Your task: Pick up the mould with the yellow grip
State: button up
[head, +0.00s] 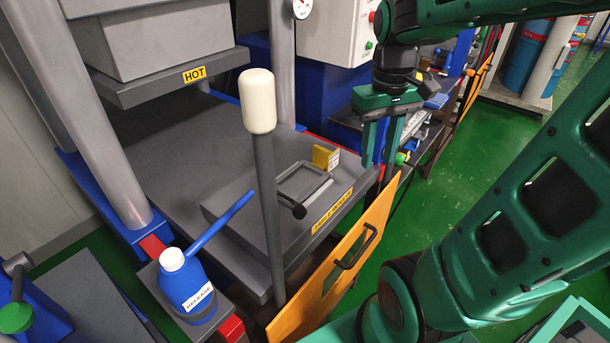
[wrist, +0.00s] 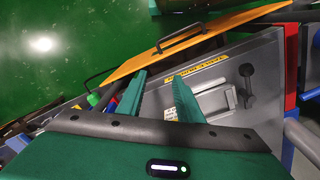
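The mould (head: 303,183) is a flat grey square with a recessed middle, lying on the grey press table. Its yellow grip (head: 326,157) stands up at its far right corner.
A grey lever with a cream knob (head: 258,100) rises in front of the table. A black knob (head: 299,211) sits beside the mould. An orange gate (head: 340,270) with a black handle stands along the front. A HOT block (head: 170,78) overhangs. A blue bottle (head: 188,288) stands front left.

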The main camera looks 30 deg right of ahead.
aim_at(323, 148)
jog(key=w+a+r+n, duration=0.1)
jog(key=w+n, duration=0.1)
jog(key=w, duration=0.3)
jog(key=w+a+r+n, duration=0.1)
jog(key=w+n, duration=0.1)
jog(key=w, duration=0.3)
jog(key=w+a+r+n, duration=0.1)
jog(key=w+a+n, duration=0.1)
jog(key=w, duration=0.3)
jog(key=shift+n, duration=0.3)
notch_tip(323, 148, down, 10)
jog(key=shift+f, duration=0.2)
grip_shut()
